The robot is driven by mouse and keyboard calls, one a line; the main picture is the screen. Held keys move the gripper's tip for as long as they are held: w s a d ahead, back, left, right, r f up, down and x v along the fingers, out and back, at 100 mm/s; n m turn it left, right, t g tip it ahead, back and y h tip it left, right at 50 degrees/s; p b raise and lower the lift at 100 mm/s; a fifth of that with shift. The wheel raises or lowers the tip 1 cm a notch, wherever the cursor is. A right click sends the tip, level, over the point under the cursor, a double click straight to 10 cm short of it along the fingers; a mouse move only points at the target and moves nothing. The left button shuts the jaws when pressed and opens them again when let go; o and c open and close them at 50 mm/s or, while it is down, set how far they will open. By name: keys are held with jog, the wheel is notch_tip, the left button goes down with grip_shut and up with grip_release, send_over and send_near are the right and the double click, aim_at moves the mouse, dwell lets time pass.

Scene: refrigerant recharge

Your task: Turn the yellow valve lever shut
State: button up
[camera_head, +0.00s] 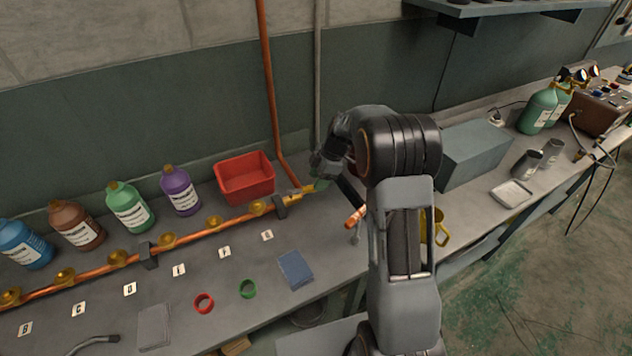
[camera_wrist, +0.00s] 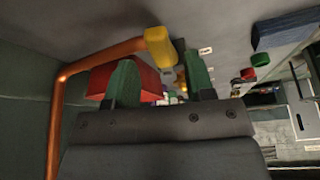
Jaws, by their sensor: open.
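The yellow valve lever (camera_head: 306,189) sits at the right end of the copper pipe (camera_head: 205,232), just left of my gripper (camera_head: 319,184) in the head view. In the wrist view the lever (camera_wrist: 161,50) shows as a rounded yellow block, in line with the gap between the two green fingertips of my gripper (camera_wrist: 161,76). The fingers are apart, one on each side of that line. I cannot tell whether the lever is between them or just beyond them, and I see no clear contact. My arm hides part of the bench behind it.
A red bin (camera_head: 245,180) stands behind the pipe, close to the lever. A vertical copper pipe (camera_head: 268,85) runs up the wall beside it. A grey box (camera_head: 472,153) is right of my arm. Several bottles line the back left. A blue pad (camera_head: 295,270) lies in front.

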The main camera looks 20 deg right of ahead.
jog(key=shift+x, duration=1.25)
jog(key=shift+c, duration=0.5)
grip_shut()
